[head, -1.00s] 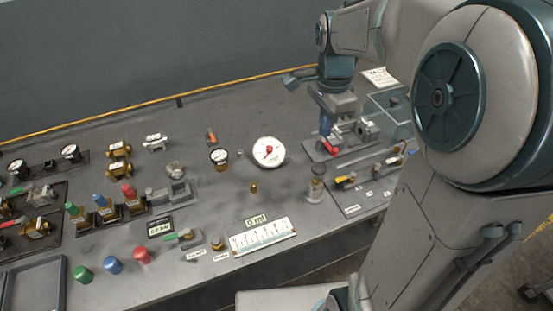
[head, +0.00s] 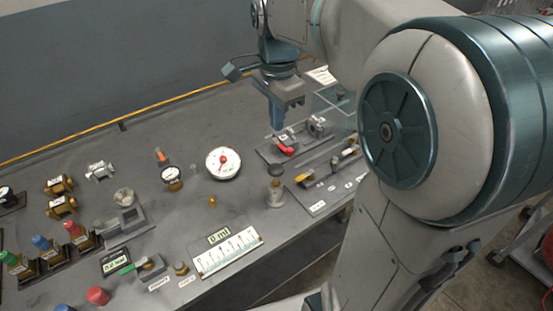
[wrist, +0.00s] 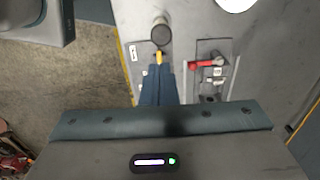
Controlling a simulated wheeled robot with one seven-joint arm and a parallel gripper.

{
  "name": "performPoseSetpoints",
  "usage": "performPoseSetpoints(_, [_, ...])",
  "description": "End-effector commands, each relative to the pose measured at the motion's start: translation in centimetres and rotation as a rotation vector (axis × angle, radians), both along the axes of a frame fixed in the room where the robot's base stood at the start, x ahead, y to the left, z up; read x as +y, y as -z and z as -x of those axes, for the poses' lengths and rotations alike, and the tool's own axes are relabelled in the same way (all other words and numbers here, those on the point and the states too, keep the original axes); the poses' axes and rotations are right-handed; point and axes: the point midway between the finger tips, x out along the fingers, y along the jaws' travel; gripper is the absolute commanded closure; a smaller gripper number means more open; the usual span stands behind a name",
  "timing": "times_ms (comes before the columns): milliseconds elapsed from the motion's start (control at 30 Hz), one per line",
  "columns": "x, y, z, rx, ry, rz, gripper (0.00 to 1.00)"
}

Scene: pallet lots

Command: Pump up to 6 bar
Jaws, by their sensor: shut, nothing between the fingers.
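My gripper (head: 277,124) is shut and empty, held above the right part of the bench near the red lever (head: 284,151). In the wrist view its blue fingers (wrist: 158,75) point toward a panel, with a yellow handle (wrist: 158,57) showing just past the tips; contact cannot be told. A cylinder with a dark round cap (head: 276,171) stands left of that panel; the cap also shows in the wrist view (wrist: 161,34). A large white dial with a red centre (head: 223,162) lies left of it. A small display (head: 115,262) appears to read 0.0 bar.
A 0 ml scale panel (head: 227,250) lies at the front edge. A green-handled valve (head: 133,267), a red knob (head: 97,296) and several fittings fill the left. A clear box (head: 335,105) stands behind the red lever. The back middle of the bench is bare.

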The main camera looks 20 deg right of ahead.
Motion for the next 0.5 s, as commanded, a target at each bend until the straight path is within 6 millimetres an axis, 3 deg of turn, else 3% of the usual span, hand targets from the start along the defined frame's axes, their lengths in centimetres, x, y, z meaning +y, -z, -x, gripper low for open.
performPoseSetpoints(500, [0.0,10.3,0.0,0.005,0.0,0.0,1.0])
